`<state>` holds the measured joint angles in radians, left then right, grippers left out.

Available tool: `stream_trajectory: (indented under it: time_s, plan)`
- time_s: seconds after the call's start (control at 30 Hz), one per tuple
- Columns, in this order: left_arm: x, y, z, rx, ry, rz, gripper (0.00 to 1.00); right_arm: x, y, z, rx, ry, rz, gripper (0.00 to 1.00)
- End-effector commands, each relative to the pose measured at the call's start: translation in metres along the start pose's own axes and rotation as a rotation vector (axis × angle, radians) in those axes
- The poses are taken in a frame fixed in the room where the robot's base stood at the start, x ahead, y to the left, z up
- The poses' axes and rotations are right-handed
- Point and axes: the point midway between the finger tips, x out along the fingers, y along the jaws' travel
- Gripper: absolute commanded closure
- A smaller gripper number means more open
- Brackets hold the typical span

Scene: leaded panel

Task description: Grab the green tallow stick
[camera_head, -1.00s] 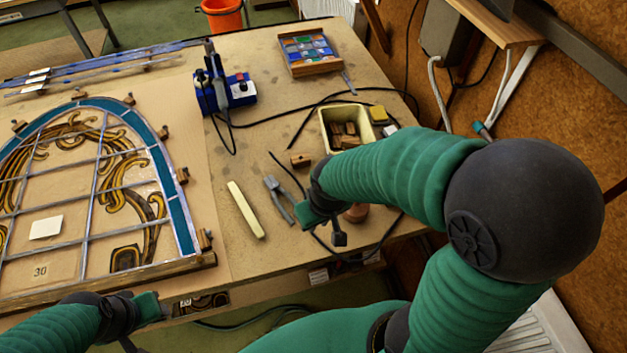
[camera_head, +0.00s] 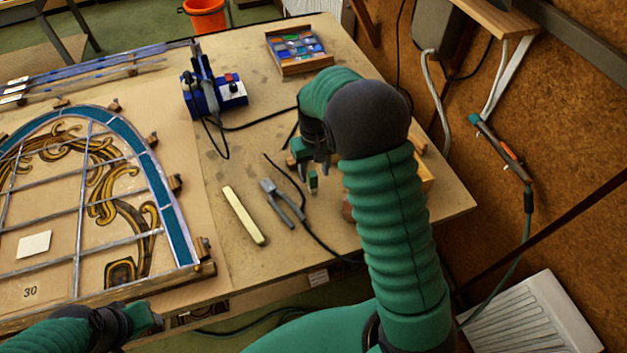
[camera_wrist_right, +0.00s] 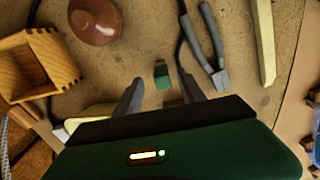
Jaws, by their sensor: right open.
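A small green piece (camera_head: 312,182) stands on the table right of the pliers. It also shows in the wrist view (camera_wrist_right: 162,74), with a darker green side. My right gripper (camera_head: 313,167) is open and empty, its fingers pointing down close above the piece. In the wrist view the piece appears between and just beyond the two fingertips; I see no contact. A longer pale cream stick (camera_head: 243,215) lies left of the pliers, also at the wrist view's right (camera_wrist_right: 264,40). My left gripper (camera_head: 150,318) is by the table's front edge, its jaws unclear.
Grey pliers (camera_head: 280,203) lie close left of the green piece, with a dark cable beside them. A brown rounded object (camera_wrist_right: 97,20) and a wooden box (camera_wrist_right: 38,65) are nearby. The leaded panel (camera_head: 85,200) fills the left; a blue device (camera_head: 212,92) stands behind.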

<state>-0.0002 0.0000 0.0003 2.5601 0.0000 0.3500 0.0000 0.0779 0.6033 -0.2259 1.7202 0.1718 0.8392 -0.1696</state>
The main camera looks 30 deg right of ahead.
Motion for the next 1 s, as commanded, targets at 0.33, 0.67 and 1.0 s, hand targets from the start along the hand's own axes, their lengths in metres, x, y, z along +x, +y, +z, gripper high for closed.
stream_trajectory:
  time_s: [0.33,0.67,1.0]
  plan:
    - [-0.012,0.0,-0.003,-0.001,0.0,0.0,0.64,0.048,0.002,-0.008,0.001,-0.001,0.0,0.53]
    - [-0.012,0.0,-0.003,0.0,0.0,0.0,0.64,0.059,0.002,-0.009,0.001,0.003,0.0,0.57]
    - [-0.012,0.0,-0.003,0.0,0.0,0.0,0.64,0.058,0.002,-0.009,0.0,0.003,0.0,1.0]
